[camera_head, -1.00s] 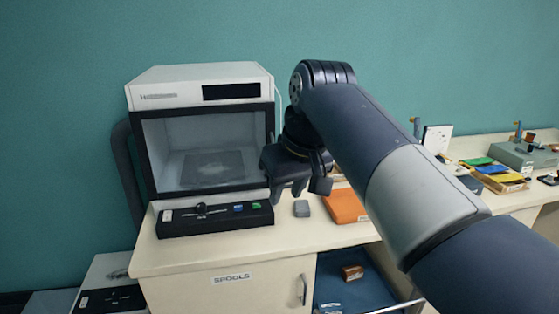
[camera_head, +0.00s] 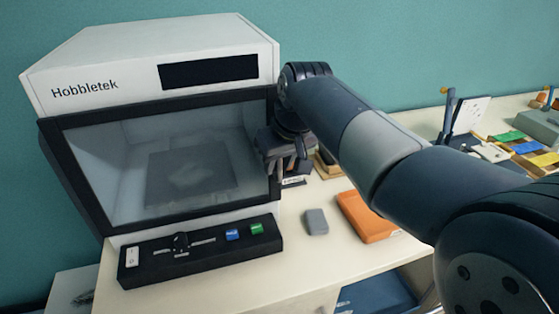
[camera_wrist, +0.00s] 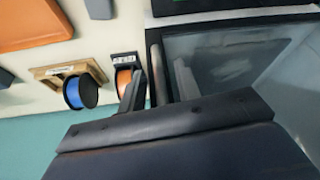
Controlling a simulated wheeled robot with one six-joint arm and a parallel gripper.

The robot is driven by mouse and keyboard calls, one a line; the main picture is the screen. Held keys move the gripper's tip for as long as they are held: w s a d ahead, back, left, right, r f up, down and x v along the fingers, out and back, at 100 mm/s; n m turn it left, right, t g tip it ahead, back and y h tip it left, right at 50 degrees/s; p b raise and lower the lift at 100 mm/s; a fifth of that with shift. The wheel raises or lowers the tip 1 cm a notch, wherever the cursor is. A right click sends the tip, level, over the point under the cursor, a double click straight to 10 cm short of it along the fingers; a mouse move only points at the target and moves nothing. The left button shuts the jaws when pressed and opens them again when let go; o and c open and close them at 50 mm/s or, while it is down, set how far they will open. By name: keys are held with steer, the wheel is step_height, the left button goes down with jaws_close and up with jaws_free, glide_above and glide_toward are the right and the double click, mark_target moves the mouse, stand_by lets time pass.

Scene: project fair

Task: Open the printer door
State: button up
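The white Hobbletek printer (camera_head: 150,60) stands at the left of the counter. Its door (camera_head: 105,205) is a glass pane in a black frame, and it looks shut against the front. The door and its frame also show at the right of the wrist view (camera_wrist: 155,50). My gripper (camera_head: 287,168) is at the right edge of the door, with its fingers pointing down and looking apart. In the wrist view the fingers (camera_wrist: 145,92) are beside the black frame. Whether they touch the door is not clear.
A black control panel (camera_head: 150,272) with blue and green buttons sits below the door. A grey block (camera_head: 316,221) and an orange case (camera_head: 366,219) lie to the right. Blue (camera_wrist: 81,92) and orange (camera_wrist: 123,80) spools are close to my gripper. The counter's front is clear.

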steer(key=shift+s, duration=0.1)
steer(key=shift+c, duration=0.2)
jaws_close()
